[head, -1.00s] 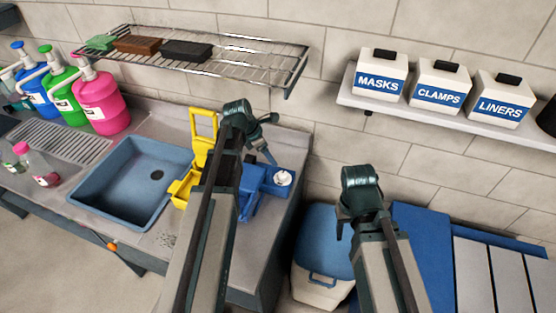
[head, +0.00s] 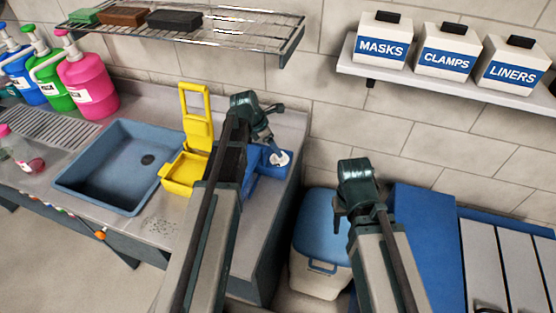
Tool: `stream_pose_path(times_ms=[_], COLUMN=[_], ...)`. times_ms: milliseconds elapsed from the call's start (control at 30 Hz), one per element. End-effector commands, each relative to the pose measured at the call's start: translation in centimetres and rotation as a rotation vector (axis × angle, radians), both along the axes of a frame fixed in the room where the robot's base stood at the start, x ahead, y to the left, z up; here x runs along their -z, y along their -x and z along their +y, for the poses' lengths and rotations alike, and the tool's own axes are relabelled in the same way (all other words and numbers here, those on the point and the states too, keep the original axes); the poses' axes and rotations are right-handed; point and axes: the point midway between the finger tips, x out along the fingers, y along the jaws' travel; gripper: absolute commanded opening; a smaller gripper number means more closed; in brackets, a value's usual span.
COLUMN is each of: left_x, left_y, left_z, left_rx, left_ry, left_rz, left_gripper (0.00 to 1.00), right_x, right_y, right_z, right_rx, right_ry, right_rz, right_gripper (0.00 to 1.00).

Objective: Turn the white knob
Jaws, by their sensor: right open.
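The white knob (head: 284,160) sits on a blue block (head: 269,169) at the right end of the counter. My left arm reaches over the counter, and its gripper (head: 270,144) points down at the knob from behind and left. The tips overlap the knob's edge in the picture; I cannot tell whether they touch it or how far apart the jaws are. My right gripper (head: 341,214) is open, small and partly hidden by its own arm, in front of the wall and well right of the knob.
A yellow box with a raised lid (head: 177,180) stands just left of the blue block, beside the sink (head: 103,178). A wire rack (head: 234,32) hangs above. A blue-lidded bin (head: 325,235) stands right of the counter. Labelled boxes sit on a shelf (head: 440,84).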

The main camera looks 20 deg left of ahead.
Motion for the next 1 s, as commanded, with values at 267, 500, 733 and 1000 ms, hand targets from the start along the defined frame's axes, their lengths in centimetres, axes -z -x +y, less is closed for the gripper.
stream_pose_path(times_ms=[267,500,733,1000], left_x=[4.2,4.7,4.6,4.6], left_y=[-1.1,-1.3,-1.3,-1.3], left_z=[-1.1,-1.4,-1.4,-1.4], left_rx=[0.000,0.000,0.000,0.000], left_ry=[0.001,-0.001,-0.001,-0.001], left_rz=[0.001,0.001,0.001,0.001], left_gripper=[0.77,0.77,0.68,0.19], right_x=[4.2,4.7,4.6,4.6], right_y=[0.0,0.0,0.0,0.0], right_z=[0.0,0.0,0.0,0.0], right_rx=[0.001,0.000,0.000,0.000], right_ry=[0.000,0.000,0.000,0.000], right_rz=[0.000,0.000,0.000,0.000], right_gripper=[0.50,0.50,0.50,0.50])
